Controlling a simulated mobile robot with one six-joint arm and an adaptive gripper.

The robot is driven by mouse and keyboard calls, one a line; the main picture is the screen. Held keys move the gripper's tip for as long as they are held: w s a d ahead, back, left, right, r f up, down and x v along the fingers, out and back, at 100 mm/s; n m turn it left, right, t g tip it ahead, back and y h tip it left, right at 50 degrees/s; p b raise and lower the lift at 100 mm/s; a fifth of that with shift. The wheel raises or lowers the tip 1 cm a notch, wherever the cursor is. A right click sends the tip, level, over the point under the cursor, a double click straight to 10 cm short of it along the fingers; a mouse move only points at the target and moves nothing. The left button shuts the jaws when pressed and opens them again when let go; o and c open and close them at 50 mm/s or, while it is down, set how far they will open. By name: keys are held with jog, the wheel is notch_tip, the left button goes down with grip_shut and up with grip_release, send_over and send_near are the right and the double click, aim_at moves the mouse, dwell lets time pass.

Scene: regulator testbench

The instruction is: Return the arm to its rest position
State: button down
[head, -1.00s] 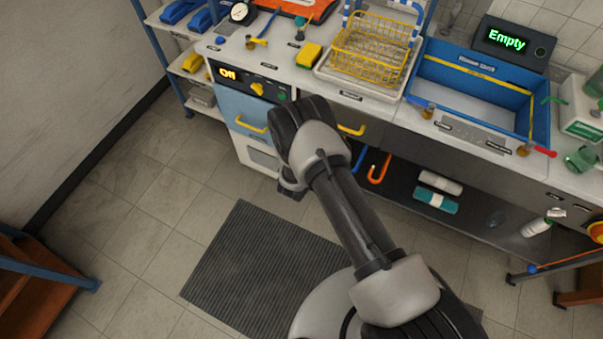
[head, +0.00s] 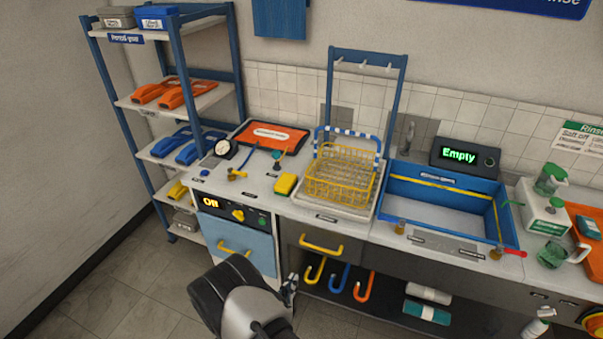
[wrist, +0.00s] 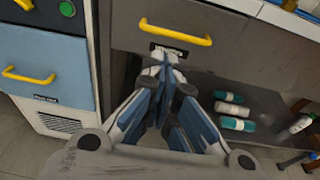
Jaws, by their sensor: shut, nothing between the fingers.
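My gripper (head: 290,284) is shut and empty. In the head view it shows small, low in the picture, partly behind my dark and grey arm link. In the wrist view my gripper (wrist: 166,68) has its blue-grey fingers together, pointing at the grey drawer front with a yellow handle (wrist: 176,32). The fingertips overlap the drawer's lower edge in the picture; I cannot tell the gap. The rest of my arm is mostly out of the head picture.
The counter carries a yellow wire basket (head: 340,180), a blue sink tray (head: 388,208) and a yellow sponge (head: 286,184). A blue cabinet door with a yellow handle (head: 234,249) is left of the drawer. A blue shelf rack (head: 128,103) stands left. Floor at lower left is clear.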

jog(key=w+d+r+m+g+h, duration=0.1)
jog(key=d+r+m+g+h, duration=0.15)
jog(key=d+r+m, duration=0.35)
jog(key=w+d+r+m+g+h, duration=0.1)
jog(key=d+r+h, duration=0.2)
jog(key=r, duration=0.5)
jog(key=s+d+r+m+g, duration=0.7)
jog(key=d+r+m, duration=0.35)
jog(key=r, duration=0.25)
jog(key=s+d+r+m+g+y, duration=0.2)
jog(key=s+r+m, duration=0.2)
jog(key=s, duration=0.3)
jog(key=s+d+r+m+g+y, duration=0.1)
jog(key=s+d+r+m+y, duration=0.25)
jog(key=s, duration=0.35)
jog(key=s+a+r+m+t+y, duration=0.3)
jog(key=s+a+r+m+y, duration=0.1)
jog(key=s+a+m, duration=0.3)
jog(key=shift+s+r+y, duration=0.4)
jog(key=shift+s+y, duration=0.3)
jog(key=shift+s, duration=0.1)
jog(key=shift+t, duration=0.25)
